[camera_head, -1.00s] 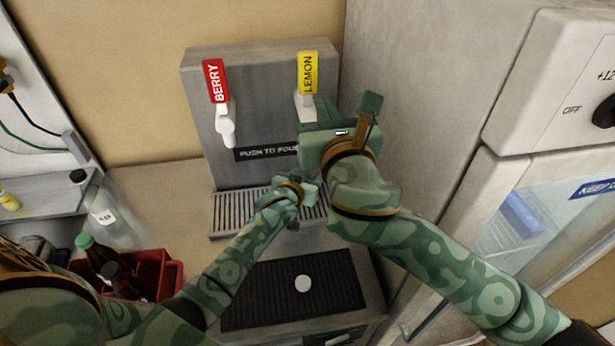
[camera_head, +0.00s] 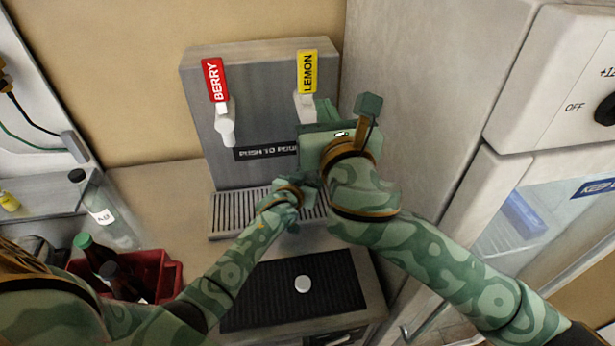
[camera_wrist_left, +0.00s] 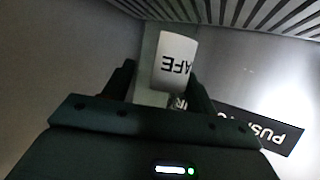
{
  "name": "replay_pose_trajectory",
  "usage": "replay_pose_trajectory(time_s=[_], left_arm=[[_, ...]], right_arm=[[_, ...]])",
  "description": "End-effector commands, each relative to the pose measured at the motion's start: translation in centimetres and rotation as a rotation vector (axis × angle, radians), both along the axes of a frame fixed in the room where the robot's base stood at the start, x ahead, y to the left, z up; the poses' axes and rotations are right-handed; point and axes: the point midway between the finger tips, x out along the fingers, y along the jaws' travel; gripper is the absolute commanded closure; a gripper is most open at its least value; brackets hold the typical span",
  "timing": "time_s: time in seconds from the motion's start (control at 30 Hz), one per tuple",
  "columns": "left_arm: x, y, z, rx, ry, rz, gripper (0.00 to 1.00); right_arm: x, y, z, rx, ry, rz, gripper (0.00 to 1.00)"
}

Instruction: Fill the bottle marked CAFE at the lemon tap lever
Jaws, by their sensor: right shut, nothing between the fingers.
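The yellow LEMON tap lever (camera_head: 307,72) stands upright on the grey dispenser, above its white tap (camera_head: 304,106). My right gripper (camera_head: 325,112) is shut and empty, just below and right of that lever; whether it touches the tap I cannot tell. My left gripper (camera_head: 308,188) is over the drip grate, partly hidden by my right arm. In the left wrist view, the bottle marked CAFE (camera_wrist_left: 175,62) is between the fingers of my left gripper (camera_wrist_left: 163,90), which are shut on it. My arms hide the bottle in the head view, and its fill level is not visible.
The red BERRY lever (camera_head: 215,80) is left of LEMON. A clear bottle (camera_head: 105,214) and a red crate (camera_head: 160,274) of bottles stand left. A fridge wall (camera_head: 425,100) limits the right.

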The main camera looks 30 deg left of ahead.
Motion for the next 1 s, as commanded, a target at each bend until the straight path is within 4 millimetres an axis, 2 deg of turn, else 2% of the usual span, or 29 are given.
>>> replay_pose_trajectory(time_s=[0.03,0.07,0.37,0.47,0.57,0.7,0.9,1.0], left_arm=[[0.0,0.0,0.1,0.000,-0.001,0.000,0.27],[0.0,0.0,0.0,0.000,-0.001,0.000,0.21],[-0.2,0.0,0.0,0.001,0.002,0.000,0.21],[-1.0,-0.1,0.4,0.000,0.002,0.000,0.21],[-2.7,-0.3,1.3,0.000,0.002,0.000,0.21],[-6.3,-0.7,2.8,-0.001,0.002,-0.001,0.21],[-11.1,-1.2,4.7,-0.001,0.002,0.000,0.21],[-12.9,-1.4,5.5,0.000,0.002,0.001,0.21]], right_arm=[[0.0,0.0,0.0,0.000,0.000,0.000,1.00],[0.0,0.0,0.0,0.000,0.000,0.000,1.00],[0.0,0.0,0.1,0.000,0.000,0.000,1.00],[0.0,0.0,0.6,0.000,-0.001,0.000,1.00],[-0.1,0.0,1.4,0.000,-0.004,0.000,1.00],[-0.2,0.0,2.6,0.000,-0.006,0.000,1.00],[-0.2,0.0,3.7,0.000,-0.009,0.000,1.00],[-0.2,0.0,4.0,-0.001,-0.009,0.000,1.00]])
